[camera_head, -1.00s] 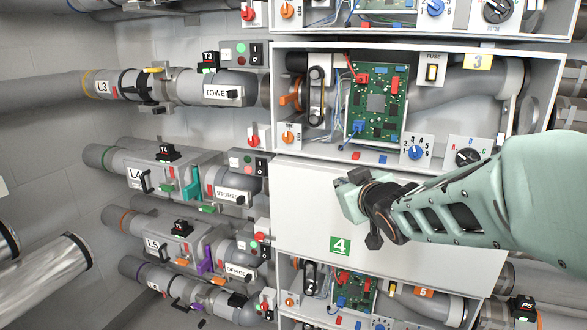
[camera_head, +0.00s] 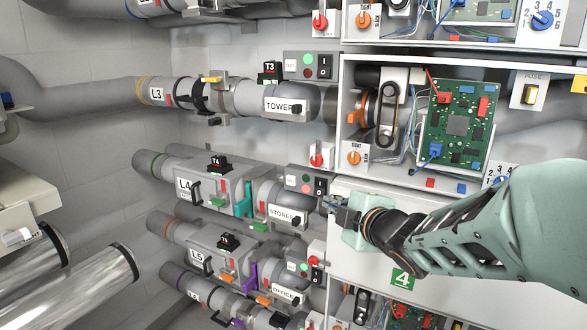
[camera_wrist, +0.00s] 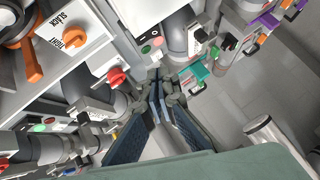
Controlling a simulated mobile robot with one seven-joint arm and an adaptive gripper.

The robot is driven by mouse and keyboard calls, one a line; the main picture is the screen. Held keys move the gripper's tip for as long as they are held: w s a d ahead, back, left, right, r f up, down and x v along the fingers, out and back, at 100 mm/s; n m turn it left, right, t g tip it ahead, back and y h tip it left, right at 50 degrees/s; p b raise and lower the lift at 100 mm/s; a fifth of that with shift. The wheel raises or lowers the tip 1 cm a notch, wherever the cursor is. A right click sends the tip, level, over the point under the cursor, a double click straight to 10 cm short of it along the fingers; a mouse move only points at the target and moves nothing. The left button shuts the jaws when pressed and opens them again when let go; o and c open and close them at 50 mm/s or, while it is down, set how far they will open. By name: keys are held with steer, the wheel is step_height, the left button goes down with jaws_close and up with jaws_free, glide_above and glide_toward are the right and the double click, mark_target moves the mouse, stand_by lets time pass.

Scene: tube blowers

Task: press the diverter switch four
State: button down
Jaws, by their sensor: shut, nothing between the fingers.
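The row-four switch box (camera_head: 305,182) is small and grey, with a green and a red button and a black rocker switch (camera_head: 320,187). It sits above the STORES pipe, beside the white cabinet; which part is the diverter switch is not labelled legibly. A black T4 block (camera_head: 218,163) stands on the L4 pipe unit to its left. My gripper (camera_head: 330,204) is shut and empty, its tips just below and right of the rocker in the head view. In the wrist view the fingertips (camera_wrist: 157,80) point toward the switch box (camera_wrist: 152,42); contact cannot be told.
A red knob (camera_head: 317,155) and an orange knob (camera_head: 354,154) sit above the gripper. The white panel marked 4 (camera_head: 404,278) lies behind my arm. The STORES pipe (camera_head: 287,199) and teal clip (camera_head: 243,202) are to the left.

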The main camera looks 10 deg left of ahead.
steer(key=shift+s+r, duration=0.1)
steer(key=b, duration=0.1)
glide_toward(315, 193)
steer(key=a, duration=0.3)
steer(key=shift+w+d+f, duration=0.1)
steer(key=shift+w+f, duration=0.1)
steer(key=shift+w, duration=0.65)
steer(key=shift+w+d+f, duration=0.1)
steer(key=shift+w+f, duration=0.1)
steer(key=shift+w, duration=0.65)
steer(key=shift+w+d+f, duration=0.1)
steer(key=shift+w+f, duration=0.1)
steer(key=shift+w, duration=0.65)
steer(key=shift+f, duration=0.1)
